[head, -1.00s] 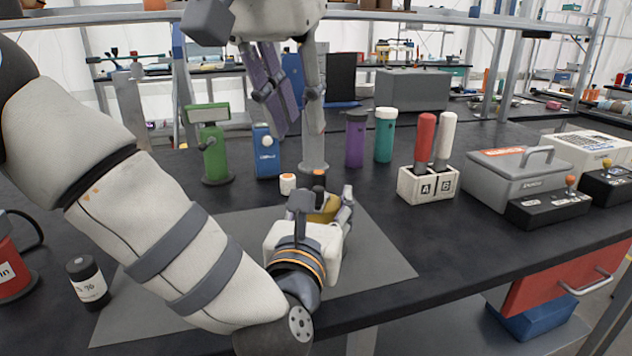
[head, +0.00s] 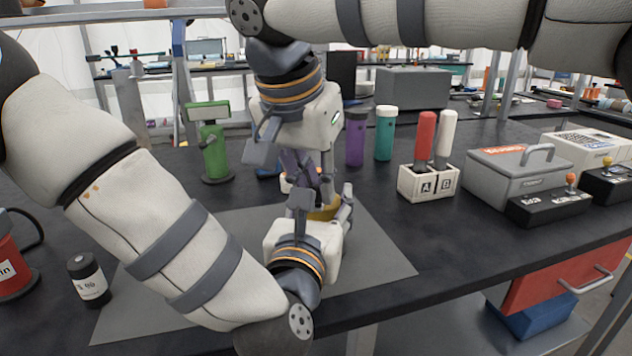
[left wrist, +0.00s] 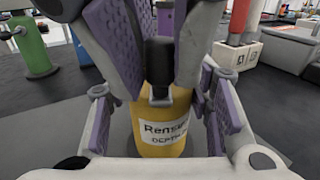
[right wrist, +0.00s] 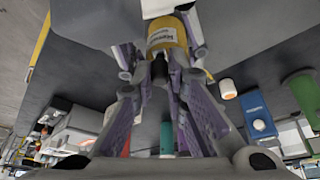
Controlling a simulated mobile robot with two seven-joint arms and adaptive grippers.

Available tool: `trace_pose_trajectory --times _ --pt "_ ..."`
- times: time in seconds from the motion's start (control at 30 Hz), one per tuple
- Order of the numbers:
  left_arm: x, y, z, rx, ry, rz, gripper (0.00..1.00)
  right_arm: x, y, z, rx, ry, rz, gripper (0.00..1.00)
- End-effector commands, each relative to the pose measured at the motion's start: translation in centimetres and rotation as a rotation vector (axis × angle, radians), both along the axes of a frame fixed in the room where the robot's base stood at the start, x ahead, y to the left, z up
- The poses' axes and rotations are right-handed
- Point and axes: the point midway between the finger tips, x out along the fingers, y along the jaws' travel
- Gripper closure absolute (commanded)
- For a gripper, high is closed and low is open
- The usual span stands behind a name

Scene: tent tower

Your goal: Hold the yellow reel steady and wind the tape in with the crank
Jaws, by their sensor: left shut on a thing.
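The yellow reel (head: 325,212) stands upright on the grey mat (head: 375,255), mostly hidden in the head view by my grippers. Its printed label shows in the left wrist view (left wrist: 163,135). My left gripper (head: 322,203) is shut on the reel, with a finger on each side. A black crank knob (left wrist: 160,62) stands up from the top of the reel. My right gripper (head: 308,172) points down from above, its purple-padded fingers apart on either side of the knob. The knob also shows between them in the right wrist view (right wrist: 159,70). I cannot see any tape.
A green device (head: 213,150), a purple bottle (head: 355,138) and a teal bottle (head: 385,133) stand behind. A holder (head: 428,184) with red and white handles and a grey case (head: 518,172) are to the right. A black bottle (head: 88,280) is at left.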

Motion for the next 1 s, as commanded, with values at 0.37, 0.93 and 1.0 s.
trace_pose_trajectory --times 0.37,0.93,1.0 --pt "0.0 0.0 -0.1 0.001 0.002 0.000 1.00 0.3 1.0 -0.1 0.001 0.001 -0.194 1.00" --pt "-0.1 -0.1 -0.1 0.002 0.003 -0.002 1.00 0.8 1.6 0.0 0.001 -0.001 -0.417 1.00" --pt "-0.1 -0.1 -0.1 0.002 0.003 -0.002 1.00 0.8 1.6 0.0 0.000 -0.001 -0.417 0.80"
